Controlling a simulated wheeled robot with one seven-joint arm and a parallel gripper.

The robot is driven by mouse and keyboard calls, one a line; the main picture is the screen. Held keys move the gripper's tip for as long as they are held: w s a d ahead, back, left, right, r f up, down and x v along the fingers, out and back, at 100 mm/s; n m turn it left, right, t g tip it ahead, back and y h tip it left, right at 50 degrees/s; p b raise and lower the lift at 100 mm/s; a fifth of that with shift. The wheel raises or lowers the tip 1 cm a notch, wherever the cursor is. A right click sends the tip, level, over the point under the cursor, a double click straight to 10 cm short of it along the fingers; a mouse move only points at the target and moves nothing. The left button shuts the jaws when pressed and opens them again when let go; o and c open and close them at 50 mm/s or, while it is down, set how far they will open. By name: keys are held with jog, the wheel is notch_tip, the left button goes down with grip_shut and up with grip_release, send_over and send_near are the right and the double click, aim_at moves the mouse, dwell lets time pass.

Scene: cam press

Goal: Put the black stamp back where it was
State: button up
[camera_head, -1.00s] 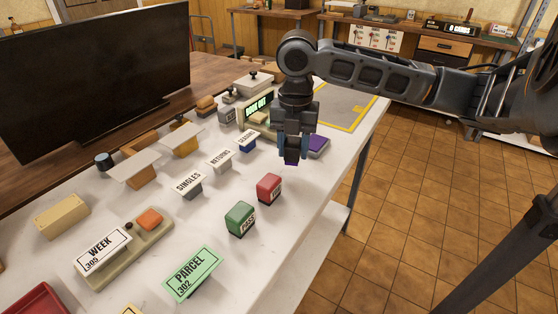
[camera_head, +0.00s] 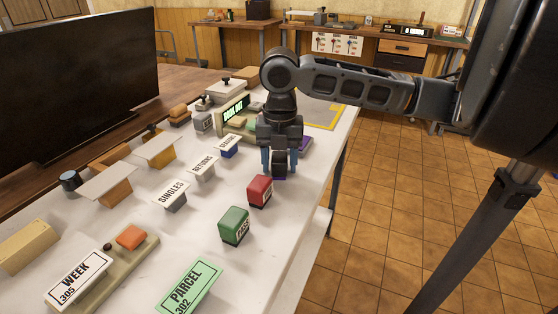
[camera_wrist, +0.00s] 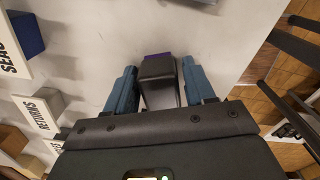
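The black stamp (camera_head: 279,163) has a dark block body and a purple strip at its lower end. It is upright between the fingers of my gripper (camera_head: 280,160), in line behind the red and green stamps. The wrist view shows the black stamp (camera_wrist: 159,72) between the two blue fingertips of my gripper (camera_wrist: 160,68). The fingers look closed on it, though a thin gap shows beside the near part. Its base is at or just above the white table top (camera_head: 200,258); contact is not clear.
The red stamp (camera_head: 260,190) and green stamp (camera_head: 235,225) stand just in front. A purple pad (camera_head: 306,143) lies behind right. Signs for SINGLES (camera_head: 171,194) and RETURNS (camera_head: 203,167) stand to the left. The table's right edge is close by.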

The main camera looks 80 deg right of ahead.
aim_at(280, 155)
jog(key=shift+o, duration=1.1)
jog(key=shift+r, duration=0.15)
notch_tip(280, 155, up, 12)
jog(key=p, duration=0.1)
